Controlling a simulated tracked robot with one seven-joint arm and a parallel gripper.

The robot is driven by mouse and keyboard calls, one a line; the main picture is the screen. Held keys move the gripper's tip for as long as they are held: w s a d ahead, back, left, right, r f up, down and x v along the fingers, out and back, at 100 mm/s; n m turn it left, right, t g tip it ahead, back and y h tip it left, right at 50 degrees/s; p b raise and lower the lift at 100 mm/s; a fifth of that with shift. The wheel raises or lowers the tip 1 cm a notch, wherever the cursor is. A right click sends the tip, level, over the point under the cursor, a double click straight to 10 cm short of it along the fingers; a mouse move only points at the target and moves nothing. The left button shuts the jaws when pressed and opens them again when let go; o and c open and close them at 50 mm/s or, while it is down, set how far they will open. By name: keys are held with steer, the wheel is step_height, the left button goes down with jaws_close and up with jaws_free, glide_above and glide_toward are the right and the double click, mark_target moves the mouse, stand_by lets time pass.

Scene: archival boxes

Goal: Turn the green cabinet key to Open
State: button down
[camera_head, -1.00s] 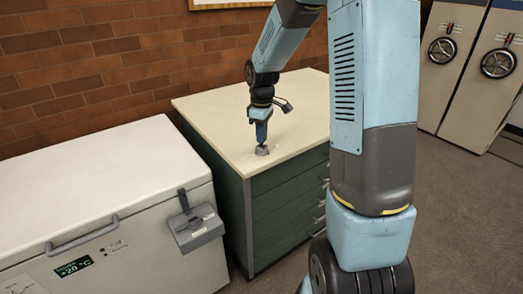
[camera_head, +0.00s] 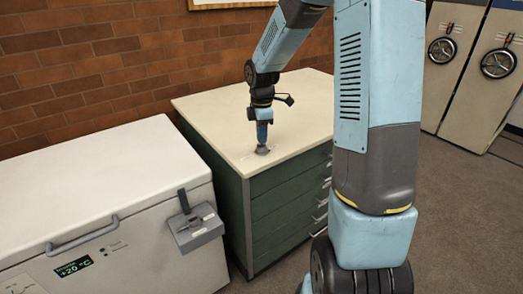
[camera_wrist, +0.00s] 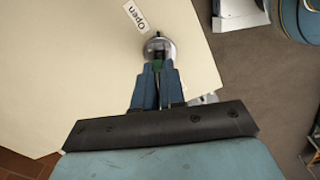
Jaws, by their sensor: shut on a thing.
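The green key (camera_wrist: 157,65) sits in a round silver lock (camera_wrist: 168,47) on the pale top of the green cabinet (camera_head: 195,100). The lock also shows as a small grey piece under the gripper in the head view (camera_head: 261,150). My gripper (camera_wrist: 158,68) points down and is shut on the key, its blue fingers hiding much of it. A white label reading "Open" (camera_wrist: 136,16) lies just beyond the lock, up and left in the wrist view. A second pale label (camera_wrist: 207,98) is partly hidden by my gripper, so its text cannot be read.
A white chest freezer (camera_head: 100,185) with a grey latch (camera_head: 195,227) stands left of the cabinet. A brick wall (camera_head: 90,70) is behind. Pale cabinets with black wheels (camera_head: 499,63) stand far right.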

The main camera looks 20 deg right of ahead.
steer(key=shift+n, duration=1.2)
steer(key=shift+n, duration=1.7)
steer(key=c, duration=0.6)
jaws_free()
steer(key=shift+r, duration=4.5)
